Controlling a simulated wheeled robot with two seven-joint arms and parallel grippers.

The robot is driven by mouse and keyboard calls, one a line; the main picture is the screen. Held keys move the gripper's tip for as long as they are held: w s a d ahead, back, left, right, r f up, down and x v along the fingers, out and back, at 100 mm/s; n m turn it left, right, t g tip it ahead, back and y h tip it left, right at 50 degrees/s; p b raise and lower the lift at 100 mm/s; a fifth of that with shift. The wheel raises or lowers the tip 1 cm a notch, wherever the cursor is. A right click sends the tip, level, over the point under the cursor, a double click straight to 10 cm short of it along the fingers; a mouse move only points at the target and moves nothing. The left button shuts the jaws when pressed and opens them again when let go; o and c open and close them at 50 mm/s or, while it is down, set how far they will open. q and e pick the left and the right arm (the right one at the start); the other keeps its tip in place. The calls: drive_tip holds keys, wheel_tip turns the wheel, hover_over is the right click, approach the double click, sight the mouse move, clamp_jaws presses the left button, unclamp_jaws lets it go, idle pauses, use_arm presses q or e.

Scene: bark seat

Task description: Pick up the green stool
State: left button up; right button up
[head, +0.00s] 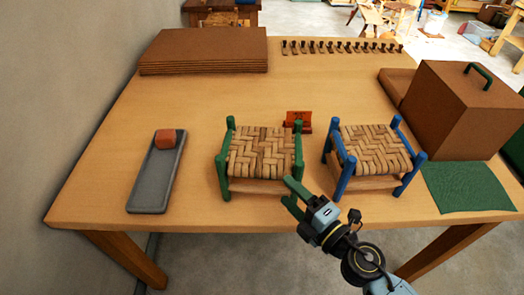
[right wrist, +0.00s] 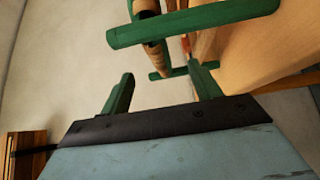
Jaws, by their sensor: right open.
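The green stool (head: 262,152) stands upright near the table's front edge in the head view, with green corner posts and a woven bark seat. In the right wrist view its green posts (right wrist: 195,22) show at the top, beyond the fingers. My right gripper (head: 288,193) has green fingers and is open, close to the stool's front right post. In the right wrist view the fingers (right wrist: 163,86) are spread, with nothing held between them. I cannot tell whether they touch the post. My left gripper is not in view.
A blue stool (head: 372,150) stands close on the right. A grey tray (head: 150,188) with an orange block (head: 166,139) lies left. A small red-brown stand (head: 299,121) is behind. A brown box (head: 452,108) and green mat (head: 467,187) are at right.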

sight(273, 177)
drive_tip(key=x, duration=0.3)
drive_tip(key=shift+w+a, duration=0.15)
drive_tip(key=shift+p+x, duration=0.45)
drive_tip(key=shift+x, duration=2.25)
drive_tip(key=shift+a+r, duration=0.15)
drive_tip(key=shift+c, duration=0.4)
drive_tip(key=c, duration=1.2)
drive_tip(key=shift+r, duration=0.1)
drive_tip(key=shift+c, duration=0.4)
